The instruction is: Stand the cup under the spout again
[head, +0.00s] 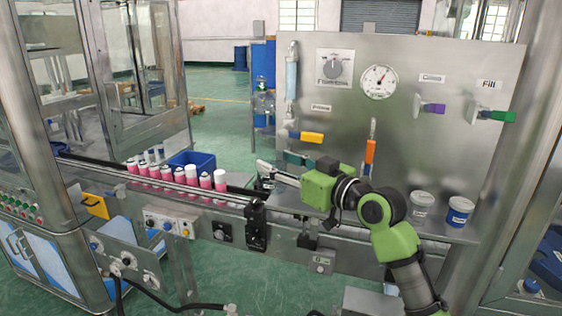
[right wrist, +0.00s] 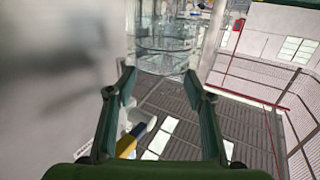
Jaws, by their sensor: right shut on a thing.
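My right gripper (head: 268,170) reaches in from the right, low in front of the steel panel, below the yellow-handled valve (head: 312,137) and its short spout. In the right wrist view, a clear, glass-like cup (right wrist: 165,38) shows at the fingertips of my right gripper (right wrist: 158,82), which is shut on it. The cup is hard to make out in the head view, so I cannot tell its height above the ledge. A yellow handle (right wrist: 126,146) shows between the fingers in the right wrist view. My left gripper is not in view.
Two lidded tubs, one white (head: 421,210) and one blue-labelled (head: 458,214), stand on the ledge at right. Pink cans (head: 178,180) line the conveyor at left, beside a blue bin (head: 205,160). An orange-handled lever (head: 370,152) stands above my right arm.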

